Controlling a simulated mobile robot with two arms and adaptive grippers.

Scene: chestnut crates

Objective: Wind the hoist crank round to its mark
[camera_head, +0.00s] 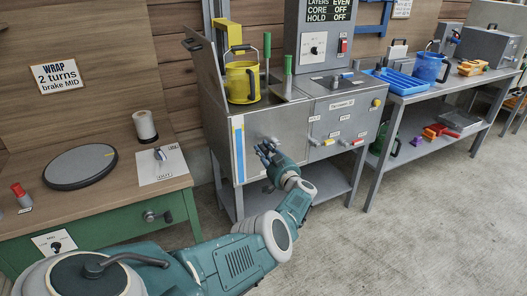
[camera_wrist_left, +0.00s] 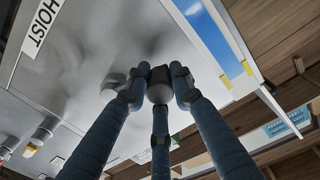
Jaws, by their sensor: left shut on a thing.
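My left gripper (camera_head: 268,150) is at the front face of the grey metal cabinet (camera_head: 218,130), right of a coloured vertical strip. In the left wrist view its three fingers (camera_wrist_left: 160,78) close around a rounded grey knob (camera_wrist_left: 160,92), which I take as the hoist crank's handle. A white "HOIST" label (camera_wrist_left: 42,28) is on the same panel. The strip, blue and yellow (camera_wrist_left: 212,38), shows there too. The fingers hide most of the crank, and I cannot make out its arm or its mark. My right gripper is not in view.
A wooden bench with a dark turntable (camera_head: 80,167) is at left. A table with a blue tray (camera_head: 398,82) is at right. The floor in front is clear.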

